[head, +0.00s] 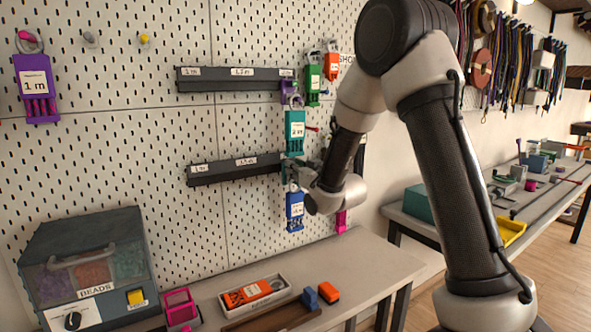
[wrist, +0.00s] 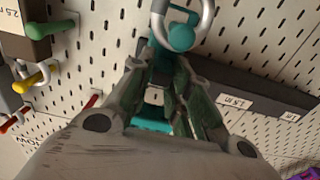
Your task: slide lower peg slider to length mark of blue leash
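The lower rail (head: 222,171) is a dark bar on the pegboard with length labels; it shows upside down in the wrist view (wrist: 268,92). The teal lower peg slider (head: 289,166) is near its right part, right of the 1.5 m label. The blue leash tag (head: 295,207) hangs just below; its own mark is too small to read. A metal ring (wrist: 207,18) hangs at the teal peg knob (wrist: 181,37) in the wrist view. My gripper (head: 297,173) is at the slider, fingers (wrist: 168,70) close together around it. Whether they grip it is hidden.
The teal 2 m tag (head: 295,130) hangs just above my gripper from the upper rail (head: 228,80). Green (head: 313,84) and orange (head: 332,66) tags hang further right. A magenta tag (head: 341,221) is below right. A bead box (head: 85,262) stands on the bench.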

